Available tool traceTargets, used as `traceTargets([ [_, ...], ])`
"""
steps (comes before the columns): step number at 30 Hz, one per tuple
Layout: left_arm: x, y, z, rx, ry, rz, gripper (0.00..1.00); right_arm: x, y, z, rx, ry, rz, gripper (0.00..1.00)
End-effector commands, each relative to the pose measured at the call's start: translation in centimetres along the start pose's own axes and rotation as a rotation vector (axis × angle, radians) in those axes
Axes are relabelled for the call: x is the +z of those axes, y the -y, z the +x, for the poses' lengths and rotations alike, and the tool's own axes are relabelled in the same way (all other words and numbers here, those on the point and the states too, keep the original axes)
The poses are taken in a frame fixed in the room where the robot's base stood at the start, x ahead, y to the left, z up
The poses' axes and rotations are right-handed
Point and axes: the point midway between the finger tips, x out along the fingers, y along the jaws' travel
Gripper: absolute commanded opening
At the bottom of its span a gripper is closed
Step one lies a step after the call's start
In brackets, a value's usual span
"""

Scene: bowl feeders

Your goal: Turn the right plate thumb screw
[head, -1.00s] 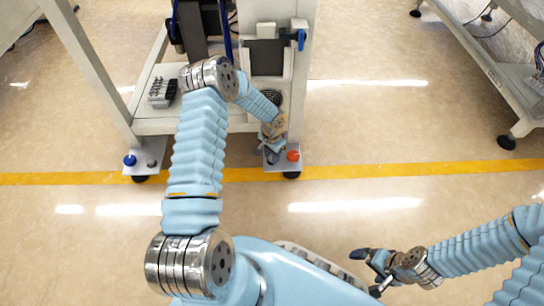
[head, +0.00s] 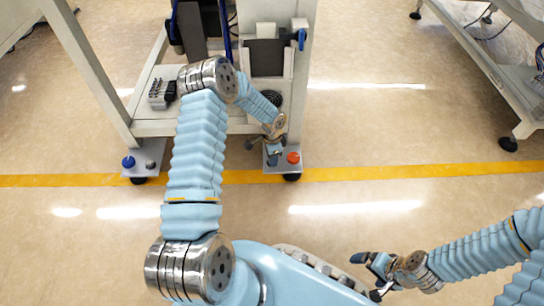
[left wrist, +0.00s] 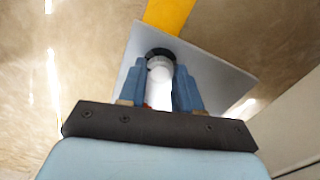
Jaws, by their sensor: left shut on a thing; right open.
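The right plate (head: 283,168) sits at the foot of the machine stand's right leg and carries an orange-red knob (head: 293,157). In the left wrist view the pale plate (left wrist: 210,70) bears a dark round thumb screw with a light grey top (left wrist: 159,56). My left gripper (left wrist: 160,70) has its blue fingers shut on this thumb screw, one on each side. In the head view my left gripper (head: 272,151) reaches down over the plate and largely hides the screw. My right gripper (head: 367,275) is open and empty over the floor at lower right.
The left plate (head: 143,162) carries a blue knob (head: 128,162) and a dark screw. The machine stand (head: 120,90) rises behind my left arm. A yellow floor line (head: 400,173) crosses the floor. Another frame (head: 500,85) stands at far right. The floor between is clear.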

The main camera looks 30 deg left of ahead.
Motion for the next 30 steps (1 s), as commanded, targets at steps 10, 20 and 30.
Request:
traceTargets([
  [10, 0.1, 0.0, 0.0, 0.0, 0.001, 0.0, 0.36, 0.0, 0.0, 0.0, 0.0, 0.0, 0.0, 1.0],
  [20, 0.0, 0.0, 0.0, 0.0, 0.0, 0.0, 0.59, 0.0, 0.0, 0.0, 0.0, 0.0, 0.0, 1.0],
  [30, -0.1, 0.1, -3.8, -0.003, -0.001, 0.001, 0.59, 0.0, 0.4, -1.0, 0.0, 0.002, 0.0, 1.0],
])
